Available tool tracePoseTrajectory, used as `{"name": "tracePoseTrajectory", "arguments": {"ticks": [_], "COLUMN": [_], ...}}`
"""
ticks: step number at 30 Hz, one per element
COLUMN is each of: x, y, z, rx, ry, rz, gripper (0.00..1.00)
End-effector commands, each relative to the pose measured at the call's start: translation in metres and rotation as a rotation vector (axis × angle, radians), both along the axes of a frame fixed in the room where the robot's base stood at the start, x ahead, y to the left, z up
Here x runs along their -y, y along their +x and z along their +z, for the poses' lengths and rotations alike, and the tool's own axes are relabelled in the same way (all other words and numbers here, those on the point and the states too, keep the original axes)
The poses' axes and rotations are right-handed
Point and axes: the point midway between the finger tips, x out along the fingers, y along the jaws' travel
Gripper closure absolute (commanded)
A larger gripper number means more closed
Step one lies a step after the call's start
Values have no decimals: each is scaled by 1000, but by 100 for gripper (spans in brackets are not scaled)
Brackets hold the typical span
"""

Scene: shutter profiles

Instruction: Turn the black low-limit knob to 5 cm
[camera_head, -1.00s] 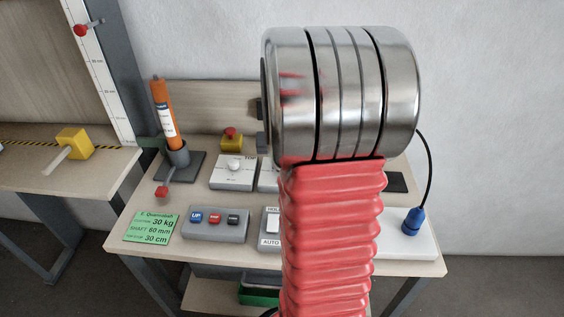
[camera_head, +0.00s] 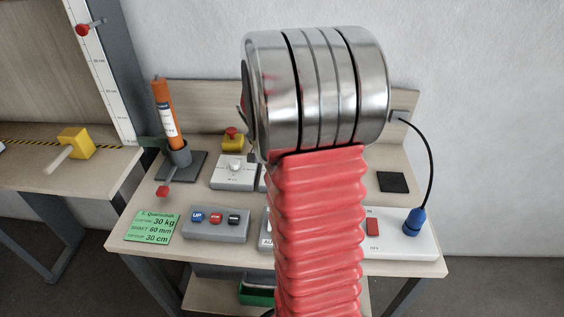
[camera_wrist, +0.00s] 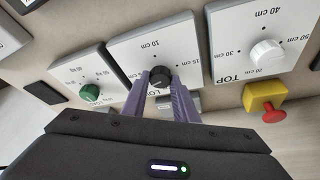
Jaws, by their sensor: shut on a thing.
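The black low-limit knob (camera_wrist: 160,76) sits on a white panel (camera_wrist: 128,58) in the wrist view, with a "10 cm" mark above it and a "15 cm" mark to its right. My gripper (camera_wrist: 161,84) has its two purple fingers on either side of the knob and is shut on it. The fingers partly cover the panel's "LOW" lettering, and I cannot read the knob's exact setting. In the head view my arm hides this knob and the gripper's fingers.
Beside it are the TOP panel with a white knob (camera_wrist: 266,53), a panel with a green knob (camera_wrist: 90,92) and a red emergency button (camera_wrist: 274,113) on a yellow box. In the head view a button box (camera_head: 215,225), blue plug (camera_head: 414,221) and orange cylinder (camera_head: 164,108) stand on the table.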

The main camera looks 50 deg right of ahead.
Motion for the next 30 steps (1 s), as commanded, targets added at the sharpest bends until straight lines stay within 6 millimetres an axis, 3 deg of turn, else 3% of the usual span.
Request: {"name": "tracePoseTrajectory", "arguments": {"ticks": [15,30], "x": [-3,-3], "y": [6,6], "z": [0,-1], "rx": [5,7], "ry": [4,4], "rz": [-270,-304], "gripper": [96,96]}}
